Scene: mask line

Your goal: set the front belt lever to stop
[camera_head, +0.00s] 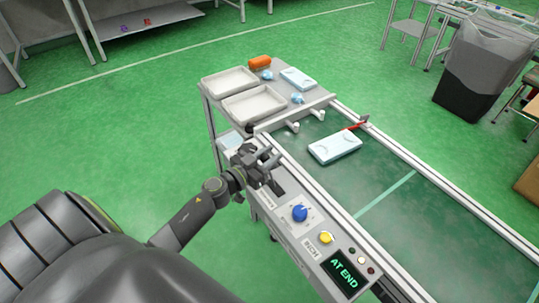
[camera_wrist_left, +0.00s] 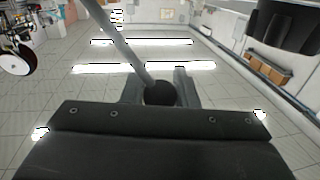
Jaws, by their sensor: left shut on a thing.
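In the left wrist view, the gripper (camera_wrist_left: 158,88) is shut on the black ball knob (camera_wrist_left: 160,94) of a lever, whose grey rod (camera_wrist_left: 123,45) slants away to the upper left. In the head view the gripper hides most of the lever; a dark slot plate (camera_head: 278,188) shows just beside the fingers. The lever's set position cannot be read. The panel display (camera_head: 344,273) reads "AT END". My right gripper is not in view.
A pale mask pack (camera_head: 335,146) lies on the green belt (camera_head: 400,205), near a red bar (camera_head: 356,126). A blue knob (camera_head: 300,213) and a yellow button (camera_head: 326,238) sit along the panel. White trays (camera_head: 253,105) stand at the belt's far left end. A dark bin (camera_head: 480,75) stands beyond.

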